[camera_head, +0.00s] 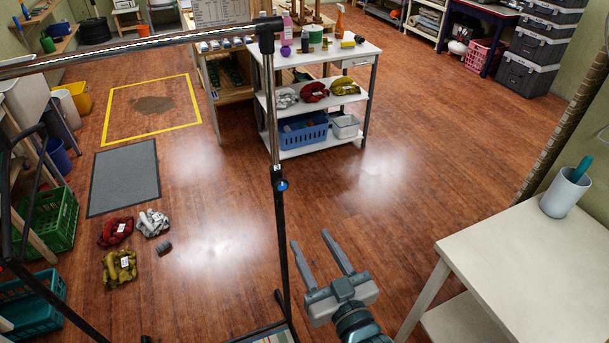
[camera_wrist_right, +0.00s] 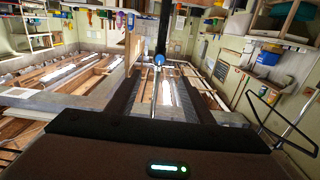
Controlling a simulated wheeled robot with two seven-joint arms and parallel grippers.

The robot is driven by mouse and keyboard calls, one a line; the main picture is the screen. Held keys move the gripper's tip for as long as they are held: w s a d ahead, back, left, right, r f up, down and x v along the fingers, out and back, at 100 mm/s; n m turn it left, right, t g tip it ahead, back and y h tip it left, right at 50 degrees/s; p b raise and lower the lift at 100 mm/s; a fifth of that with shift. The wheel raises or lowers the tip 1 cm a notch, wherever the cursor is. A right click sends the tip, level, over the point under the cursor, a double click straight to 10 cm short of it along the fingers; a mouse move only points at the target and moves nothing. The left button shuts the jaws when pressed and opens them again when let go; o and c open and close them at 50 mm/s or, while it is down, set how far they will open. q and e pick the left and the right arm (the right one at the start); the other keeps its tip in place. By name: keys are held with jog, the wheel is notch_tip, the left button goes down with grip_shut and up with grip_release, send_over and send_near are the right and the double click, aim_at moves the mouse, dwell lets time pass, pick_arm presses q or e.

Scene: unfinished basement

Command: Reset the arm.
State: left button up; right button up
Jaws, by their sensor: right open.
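My right gripper (camera_head: 322,258) is in the lower middle of the head view, above the wooden floor. Its two fingers are spread apart with nothing between them. In the right wrist view the dark fingers of the right gripper (camera_wrist_right: 155,90) reach forward, apart, with a dark pole showing beyond them. My left gripper is not seen in either view.
A dark upright pole (camera_head: 277,220) stands just left of the right gripper. A white table (camera_head: 530,250) with a cup (camera_head: 566,192) is at right. A white shelf cart (camera_head: 330,62) stands behind. Bundles (camera_head: 119,267) and a green crate (camera_head: 50,222) are at left. Middle floor is clear.

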notch_tip(320, 180, down, 26)
jog(key=s+g+h, duration=0.1)
jog(key=g+h, duration=0.1)
jog(key=g, duration=0.3)
jog(key=s+d+f+g, duration=0.2)
jog(key=s+d+f, duration=0.15)
jog(key=f, duration=0.55)
jog(key=s+d+f+g, duration=0.15)
jog(key=s+f, duration=0.35)
jog(key=f, duration=0.5)
jog(key=s+d+f+g+h+b, duration=0.15)
jog(key=s+d+f+g, duration=0.4)
jog(key=s+f, duration=0.85)
jog(key=s+d+f, duration=0.3)
jog(key=s, duration=0.3)
jog(key=s+d+f+g+h, duration=0.1)
jog(key=s+d+f, duration=0.2)
jog(key=s, duration=0.4)
jog(key=s+d+f+m+g+h, duration=0.1)
jog(key=s+d+f, duration=0.1)
jog(key=s, duration=0.4)
jog(key=shift+s+d+f, duration=0.4)
jog(key=shift+d, duration=0.35)
